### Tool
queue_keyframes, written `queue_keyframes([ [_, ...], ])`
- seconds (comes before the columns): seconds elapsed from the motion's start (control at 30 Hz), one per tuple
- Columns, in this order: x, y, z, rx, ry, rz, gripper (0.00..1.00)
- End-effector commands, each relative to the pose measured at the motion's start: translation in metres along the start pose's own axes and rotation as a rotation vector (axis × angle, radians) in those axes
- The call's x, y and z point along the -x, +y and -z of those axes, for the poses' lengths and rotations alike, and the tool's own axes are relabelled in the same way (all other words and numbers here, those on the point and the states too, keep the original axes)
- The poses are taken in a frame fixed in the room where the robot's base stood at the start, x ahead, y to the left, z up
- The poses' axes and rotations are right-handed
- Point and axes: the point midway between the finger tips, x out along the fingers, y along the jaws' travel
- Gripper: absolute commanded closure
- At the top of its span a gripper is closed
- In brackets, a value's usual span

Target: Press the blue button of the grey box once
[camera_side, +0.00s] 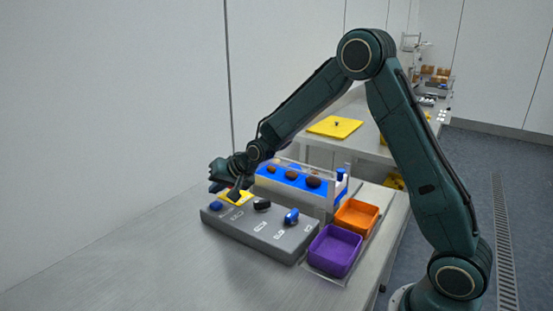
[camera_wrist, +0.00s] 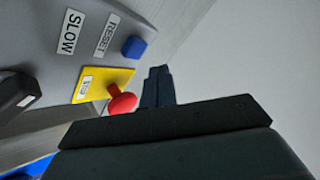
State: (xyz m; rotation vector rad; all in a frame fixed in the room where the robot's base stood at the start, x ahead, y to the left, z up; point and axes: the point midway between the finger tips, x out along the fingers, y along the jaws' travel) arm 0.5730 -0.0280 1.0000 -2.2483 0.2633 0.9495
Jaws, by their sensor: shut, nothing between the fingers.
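The grey box (camera_side: 262,238) lies on the metal table, and part of its top shows in the wrist view (camera_wrist: 100,12). Its blue button (camera_side: 215,206) is at the left end; the wrist view shows it as a blue block (camera_wrist: 134,47) next to the RESET label. My gripper (camera_side: 235,195) is shut and empty over the yellow plate's area. In the wrist view its fingertips (camera_wrist: 157,72) appear right of the red button and below the blue one, apart from the blue one.
Behind is a blue belt (camera_side: 288,178) with several dates. A purple tray (camera_side: 334,262) and an orange tray (camera_side: 363,208) stand at the right. The table's front left is clear.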

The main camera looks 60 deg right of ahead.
Motion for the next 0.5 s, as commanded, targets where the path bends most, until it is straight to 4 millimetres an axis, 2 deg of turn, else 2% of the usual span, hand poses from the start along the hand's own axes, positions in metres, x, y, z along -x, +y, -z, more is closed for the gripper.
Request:
queue_keyframes([
  [0.2, -0.0093, 0.0071, -0.0072, -0.001, -0.001, -0.001, 1.00],
  [0.5, -0.0115, 0.0088, -0.0089, 0.000, -0.001, 0.000, 1.00],
])
